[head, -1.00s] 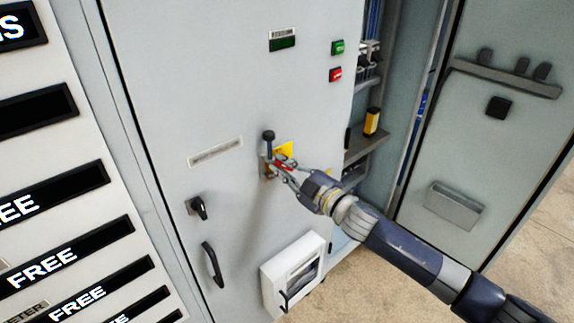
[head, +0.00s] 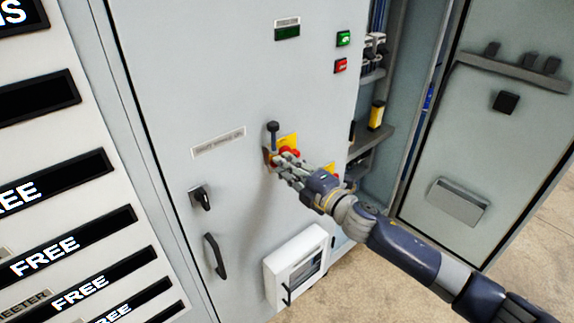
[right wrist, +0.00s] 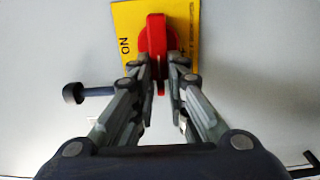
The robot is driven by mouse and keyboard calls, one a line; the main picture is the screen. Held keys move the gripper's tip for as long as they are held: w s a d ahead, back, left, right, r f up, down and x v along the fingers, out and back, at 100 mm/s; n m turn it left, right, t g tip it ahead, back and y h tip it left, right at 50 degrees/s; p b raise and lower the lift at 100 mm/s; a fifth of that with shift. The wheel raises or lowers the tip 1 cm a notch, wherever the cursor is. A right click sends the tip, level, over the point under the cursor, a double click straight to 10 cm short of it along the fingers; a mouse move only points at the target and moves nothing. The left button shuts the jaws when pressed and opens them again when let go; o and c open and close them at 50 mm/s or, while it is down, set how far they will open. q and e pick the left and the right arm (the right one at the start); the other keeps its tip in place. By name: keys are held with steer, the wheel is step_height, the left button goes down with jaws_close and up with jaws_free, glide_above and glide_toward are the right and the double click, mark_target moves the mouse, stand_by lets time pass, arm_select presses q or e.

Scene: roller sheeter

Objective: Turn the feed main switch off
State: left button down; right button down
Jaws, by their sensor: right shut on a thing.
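The feed main switch is a red rotary handle (right wrist: 157,40) on a yellow plate (right wrist: 125,18), set on the grey cabinet door. The word ON shows on the plate's left part in the right wrist view. In the head view the red handle (head: 289,152) and yellow plate show just beyond the fingertips. My right gripper (right wrist: 160,75) is shut on the lower part of the red handle, with one finger on each side. The handle lies along the line of the gripper in the wrist view. My left gripper is not in view.
A dark knobbed lever (head: 272,130) sticks out close beside the yellow plate. The door also has a black latch (head: 200,198), a handle (head: 214,256) and a white box (head: 295,266). Green (head: 343,38) and red (head: 341,66) buttons sit higher. An open cabinet is at right.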

stand_by(0.5)
steer(key=c, duration=1.6)
jaws_free()
steer(key=v, duration=1.2)
steer(key=shift+f, duration=0.15)
